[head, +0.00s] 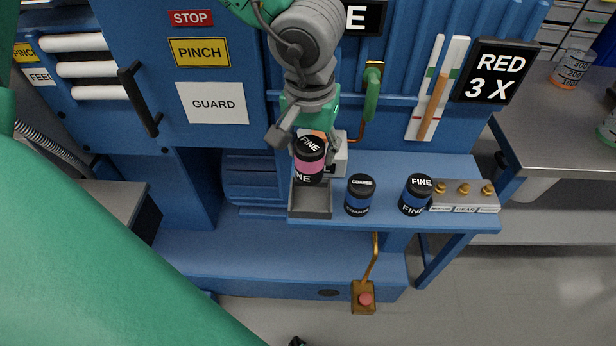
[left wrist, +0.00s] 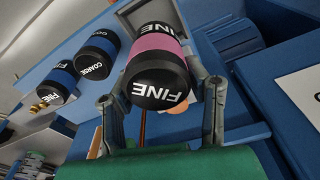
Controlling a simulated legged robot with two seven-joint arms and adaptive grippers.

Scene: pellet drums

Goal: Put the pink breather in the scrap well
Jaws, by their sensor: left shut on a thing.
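The pink breather (head: 310,166) is a black canister with a pink band and FINE lettering. My left gripper (head: 308,146) is shut on it, and it hangs above the grey open-topped scrap well (head: 311,212) on the blue shelf. In the left wrist view the breather (left wrist: 158,48) sits between the two fingers of the left gripper (left wrist: 162,90), its FINE end toward the camera. Part of the well's grey rim (left wrist: 128,8) shows behind it; the breather hides much of the well. My right gripper is not in view.
Two blue-banded canisters, one marked COARSE (head: 360,195) and one FINE (head: 416,195), stand right of the well. A block with brass fittings (head: 464,197) is at the shelf's right. A green-handled lever (head: 372,95) hangs behind. A pedal (head: 363,297) is below.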

